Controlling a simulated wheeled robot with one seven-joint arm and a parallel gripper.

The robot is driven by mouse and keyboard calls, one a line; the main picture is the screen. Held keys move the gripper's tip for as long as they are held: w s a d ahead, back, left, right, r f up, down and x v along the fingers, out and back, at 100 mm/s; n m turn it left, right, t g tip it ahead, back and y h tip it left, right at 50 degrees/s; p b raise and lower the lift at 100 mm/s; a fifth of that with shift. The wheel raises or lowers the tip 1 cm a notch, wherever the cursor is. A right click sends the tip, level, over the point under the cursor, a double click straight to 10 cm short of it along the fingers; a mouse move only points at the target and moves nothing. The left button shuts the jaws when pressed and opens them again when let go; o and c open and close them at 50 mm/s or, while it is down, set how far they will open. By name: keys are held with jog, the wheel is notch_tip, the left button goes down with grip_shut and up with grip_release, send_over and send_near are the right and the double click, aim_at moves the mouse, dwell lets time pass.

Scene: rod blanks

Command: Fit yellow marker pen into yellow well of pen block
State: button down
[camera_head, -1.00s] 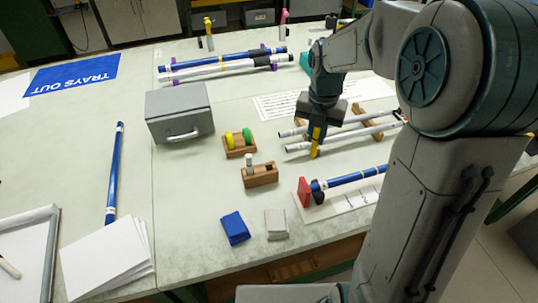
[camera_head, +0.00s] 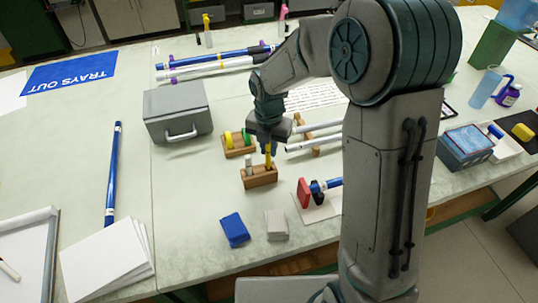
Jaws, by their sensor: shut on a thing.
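The yellow marker pen (camera_head: 268,157) is upright, held in my gripper (camera_head: 269,147), which is shut on it. The wooden pen block (camera_head: 260,180) stands on the bench directly below. The pen's lower end is at the right part of the block's top. I cannot tell whether it is inside the well or just above it. A pale grey-white pen or cap (camera_head: 249,160) stands in the left part of the block. The well under the yellow pen is hidden.
A wooden holder with yellow and green rolls (camera_head: 238,142) stands just behind the block. A grey metal box (camera_head: 178,112) is further left. A blue block (camera_head: 235,229) and a grey block (camera_head: 276,223) lie in front. Rods on a rack (camera_head: 314,137) are at right.

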aim_at(269, 157)
jog(key=shift+f, duration=1.95)
jog(key=shift+f, duration=0.2)
jog(key=c, duration=1.4)
grip_release()
jog(key=shift+r, duration=0.1)
